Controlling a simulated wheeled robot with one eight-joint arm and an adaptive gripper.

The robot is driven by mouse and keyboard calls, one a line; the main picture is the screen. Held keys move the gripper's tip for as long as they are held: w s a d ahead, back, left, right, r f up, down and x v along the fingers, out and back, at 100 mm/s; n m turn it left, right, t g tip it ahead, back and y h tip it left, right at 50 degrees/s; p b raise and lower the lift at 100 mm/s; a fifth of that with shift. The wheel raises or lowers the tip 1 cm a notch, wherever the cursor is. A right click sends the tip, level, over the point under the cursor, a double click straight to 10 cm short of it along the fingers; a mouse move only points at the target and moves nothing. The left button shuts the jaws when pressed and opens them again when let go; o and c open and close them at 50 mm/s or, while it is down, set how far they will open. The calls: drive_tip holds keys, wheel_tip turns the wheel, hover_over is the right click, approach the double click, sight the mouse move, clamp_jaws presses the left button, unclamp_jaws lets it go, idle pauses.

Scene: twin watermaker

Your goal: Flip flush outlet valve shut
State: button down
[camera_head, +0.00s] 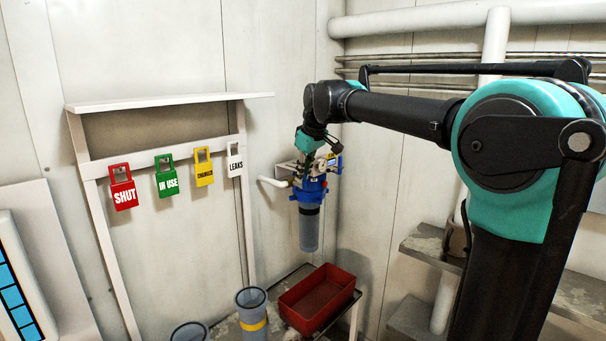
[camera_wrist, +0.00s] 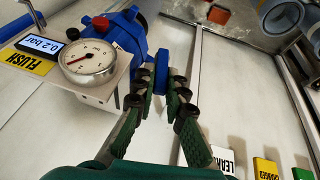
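The flush station is a blue-headed filter housing (camera_head: 309,228) on the back wall, left of the corner. In the wrist view its blue head (camera_wrist: 120,32) sits beside a round gauge (camera_wrist: 90,62), a yellow FLUSH label (camera_wrist: 27,61) and a display reading 0.2 bar (camera_wrist: 40,44). A blue handle (camera_wrist: 161,70) stands upright, seen nearly edge-on. My gripper (camera_wrist: 161,82) has a green finger on each side of it, tips close against its faces. In the head view my gripper (camera_head: 322,160) is at the housing's top, fingers largely hidden.
Hanging tags SHUT (camera_head: 123,188), IN USE (camera_head: 167,176), a yellow one (camera_head: 203,167) and LEAKS (camera_head: 235,160) hang on a white rack at left. A red tray (camera_head: 318,298) and a grey cylinder with a yellow band (camera_head: 252,315) stand below. A white pipe (camera_head: 272,182) juts out nearby.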

drive_tip(key=shift+w+d+g+y, duration=0.35)
drive_tip(key=shift+g+y, duration=0.25)
drive_tip(key=shift+g, duration=0.2)
drive_tip(key=c, duration=1.8)
unclamp_jaws()
drive_tip(key=shift+c, duration=0.2)
drive_tip(key=shift+a, duration=0.1)
